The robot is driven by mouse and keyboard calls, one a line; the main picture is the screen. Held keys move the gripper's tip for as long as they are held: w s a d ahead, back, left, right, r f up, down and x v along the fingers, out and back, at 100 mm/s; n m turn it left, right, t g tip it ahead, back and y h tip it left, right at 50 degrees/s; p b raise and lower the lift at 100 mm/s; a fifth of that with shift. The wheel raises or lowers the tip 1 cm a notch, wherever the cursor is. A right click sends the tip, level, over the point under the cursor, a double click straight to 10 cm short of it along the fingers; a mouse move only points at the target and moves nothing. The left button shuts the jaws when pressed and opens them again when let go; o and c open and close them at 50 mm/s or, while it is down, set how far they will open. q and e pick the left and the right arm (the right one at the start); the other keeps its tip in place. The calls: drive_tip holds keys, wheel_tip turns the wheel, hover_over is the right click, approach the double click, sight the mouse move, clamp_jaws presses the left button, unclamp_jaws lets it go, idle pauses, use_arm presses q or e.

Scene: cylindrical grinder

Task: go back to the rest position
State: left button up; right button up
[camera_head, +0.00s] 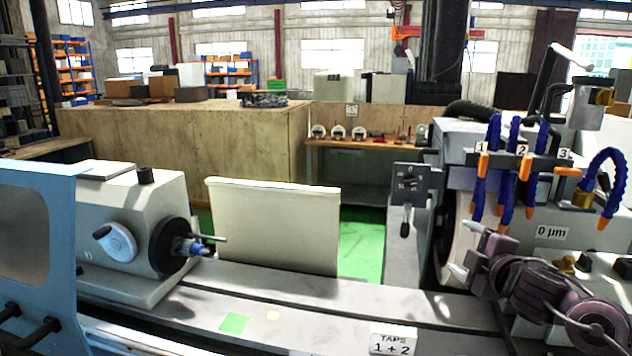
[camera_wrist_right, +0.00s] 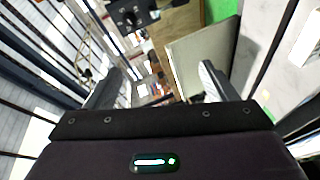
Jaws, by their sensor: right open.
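My right gripper (camera_head: 466,250) is at the right of the head view, in front of the grinding wheel housing and below the blue coolant hoses (camera_head: 510,165). Its two pale fingers stand apart and point left, with nothing between them. In the right wrist view my right gripper (camera_wrist_right: 158,86) also shows both fingers spread and empty. The cylindrical grinder's bed (camera_head: 270,305) runs below and to the left of it. My left gripper is in neither view.
The workhead (camera_head: 130,225) stands at the left behind a blue door panel (camera_head: 38,250). A pale upright panel (camera_head: 272,225) stands behind the bed. The middle of the bed is mostly clear.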

drive_tip(key=s+a+f+m+g, duration=0.2)
drive_tip(key=s+a+f+m, duration=0.3)
drive_tip(key=f, duration=0.7)
drive_tip(key=s+a+f+m+g+h, duration=0.1)
drive_tip(key=s+a+f+m+g, duration=0.15)
drive_tip(key=s+f, duration=0.45)
drive_tip(key=s+a+f+m+g, duration=0.15)
drive_tip(key=s+m+g, duration=0.25)
drive_tip(key=s, duration=0.7)
drive_tip(key=s+a+f+m+g+h, duration=0.1)
drive_tip(key=s+f+m+g, duration=0.2)
drive_tip(key=s+f, duration=0.5)
drive_tip(key=s+f+g+b, duration=0.1)
drive_tip(key=s+f+b, duration=0.15)
drive_tip(key=f, duration=1.45)
drive_tip(key=s+f+g+b, duration=0.1)
drive_tip(key=s+f+b, duration=0.15)
drive_tip(key=f, duration=1.45)
drive_tip(key=s+d+f+b, duration=0.3)
drive_tip(key=s+f+b, duration=0.2)
drive_tip(key=s+f, duration=1.3)
wheel_tip(320, 180, down, 4)
drive_tip(key=shift+s+r+n+g, duration=0.1)
drive_tip(key=shift+s+n+g, duration=0.25)
drive_tip(key=shift+s+g, duration=0.1)
